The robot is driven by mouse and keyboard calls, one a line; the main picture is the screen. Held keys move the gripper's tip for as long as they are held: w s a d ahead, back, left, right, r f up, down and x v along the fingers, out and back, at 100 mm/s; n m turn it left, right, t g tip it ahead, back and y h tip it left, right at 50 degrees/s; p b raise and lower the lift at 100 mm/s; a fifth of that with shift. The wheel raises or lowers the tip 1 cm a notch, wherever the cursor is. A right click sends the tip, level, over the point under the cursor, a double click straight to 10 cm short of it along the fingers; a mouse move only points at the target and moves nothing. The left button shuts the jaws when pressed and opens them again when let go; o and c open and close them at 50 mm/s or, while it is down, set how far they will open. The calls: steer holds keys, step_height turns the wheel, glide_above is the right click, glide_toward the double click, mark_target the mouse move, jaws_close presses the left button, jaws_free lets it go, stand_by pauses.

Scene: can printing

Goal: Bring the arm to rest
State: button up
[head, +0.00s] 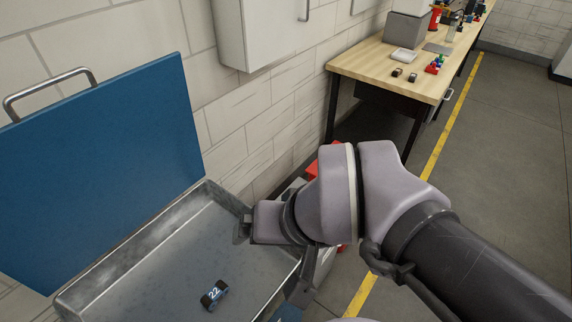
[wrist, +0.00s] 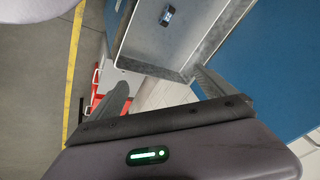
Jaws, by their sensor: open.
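My arm reaches in from the lower right in the head view. My gripper (head: 272,262) is over the right side of an open metal bin (head: 130,262), with nothing between its fingers. In the wrist view my gripper (wrist: 162,88) has its two fingers wide apart. A small dark can marked 22 (head: 214,295) lies on its side on the bin floor, apart from the gripper. The can also shows in the wrist view (wrist: 167,16).
The bin's blue lid (head: 110,165) stands raised behind it. A white wall cabinet (head: 258,30) hangs above. A red object (head: 312,168) is behind my arm. A wooden workbench (head: 385,62) holds small items at the back right. Grey floor with a yellow line (head: 450,125) is clear.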

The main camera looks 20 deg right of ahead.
steer(key=shift+s+d+r+m+t, duration=0.15)
steer(key=shift+s+d+r+m, duration=0.05)
steer(key=shift+s, duration=0.15)
steer(key=shift+s+d+r+m+t, duration=0.15)
steer(key=shift+s+m, duration=0.05)
steer(key=shift+s, duration=0.15)
steer(key=shift+f+b, duration=2.35)
